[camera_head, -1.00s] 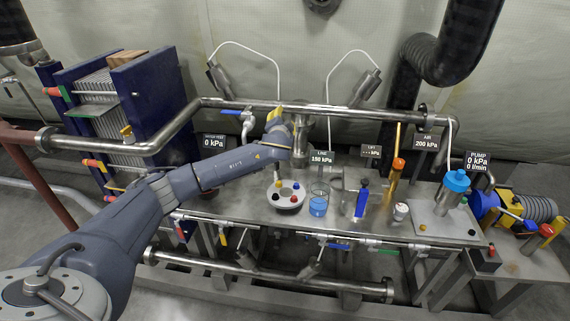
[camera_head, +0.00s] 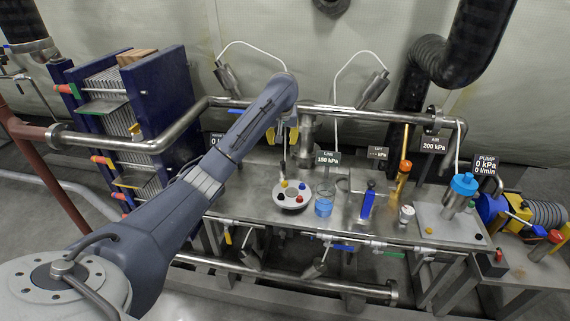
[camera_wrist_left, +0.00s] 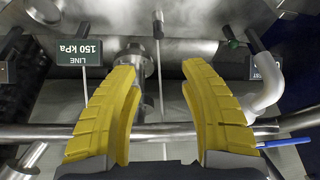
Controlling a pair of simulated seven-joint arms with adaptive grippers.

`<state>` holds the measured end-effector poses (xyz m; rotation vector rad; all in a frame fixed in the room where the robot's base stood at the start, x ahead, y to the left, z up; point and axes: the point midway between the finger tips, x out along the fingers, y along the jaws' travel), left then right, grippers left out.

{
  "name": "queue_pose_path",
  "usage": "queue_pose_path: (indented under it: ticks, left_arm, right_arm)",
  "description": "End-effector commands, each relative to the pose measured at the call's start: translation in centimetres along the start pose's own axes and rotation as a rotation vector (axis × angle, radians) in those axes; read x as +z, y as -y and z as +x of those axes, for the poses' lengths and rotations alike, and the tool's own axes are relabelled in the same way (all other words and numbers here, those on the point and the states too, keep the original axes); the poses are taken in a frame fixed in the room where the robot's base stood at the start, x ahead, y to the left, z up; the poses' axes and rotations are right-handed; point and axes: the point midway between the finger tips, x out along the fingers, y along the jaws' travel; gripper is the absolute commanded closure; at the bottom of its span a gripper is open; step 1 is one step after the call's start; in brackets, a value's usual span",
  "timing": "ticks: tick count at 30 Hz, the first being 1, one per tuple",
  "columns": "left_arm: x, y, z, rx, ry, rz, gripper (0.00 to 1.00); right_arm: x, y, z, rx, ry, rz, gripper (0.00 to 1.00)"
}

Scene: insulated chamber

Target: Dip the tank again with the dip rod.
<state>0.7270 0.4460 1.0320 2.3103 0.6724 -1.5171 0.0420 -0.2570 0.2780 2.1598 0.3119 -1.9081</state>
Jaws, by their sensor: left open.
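My left gripper (camera_head: 282,136) is open, with its yellow fingers apart above the back of the steel bench. It also shows in the left wrist view (camera_wrist_left: 158,68). A thin upright rod (camera_wrist_left: 159,28), thicker at one end, lies in the gap between the fingers in that view; they do not grip it. In the head view this rod (camera_head: 284,153) shows just below the fingers. I cannot be sure that it is the dip rod. Which vessel is the tank is not clear; a glass beaker of blue liquid (camera_head: 324,208) stands at the bench front. My right gripper is not in view.
A steel pipe (camera_head: 360,113) runs behind the bench. A round white holder (camera_head: 293,198) with coloured knobs stands left of the beaker. A blue-handled item (camera_head: 367,206) and a blue-capped vessel (camera_head: 464,186) stand to the right. A plate stack (camera_head: 165,100) stands at left.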

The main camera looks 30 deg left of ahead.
Motion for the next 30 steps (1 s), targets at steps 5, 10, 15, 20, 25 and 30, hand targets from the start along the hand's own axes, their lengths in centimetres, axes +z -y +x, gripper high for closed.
queue_pose_path:
  ticks: [5,10,15,20,25,30]
  left_arm:
    - [0.3,0.0,0.5,0.008,0.022,-0.006,0.57]
    - [0.5,-0.1,2.5,0.008,0.025,-0.006,0.57]
    - [0.4,0.0,5.4,0.007,0.023,-0.007,0.57]
    - [0.5,0.0,8.2,0.006,0.023,-0.005,0.57]
    - [0.5,0.0,11.2,0.006,0.022,-0.005,0.57]
    - [0.5,-0.1,13.8,0.006,0.021,-0.005,0.57]
  right_arm:
    - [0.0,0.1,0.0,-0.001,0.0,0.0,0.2]
    - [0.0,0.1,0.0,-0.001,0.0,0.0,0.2]
    - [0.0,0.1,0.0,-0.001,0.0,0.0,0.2]
    - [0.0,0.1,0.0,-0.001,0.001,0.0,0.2]
    - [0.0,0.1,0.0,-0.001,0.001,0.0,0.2]
    - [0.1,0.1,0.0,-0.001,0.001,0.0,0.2]
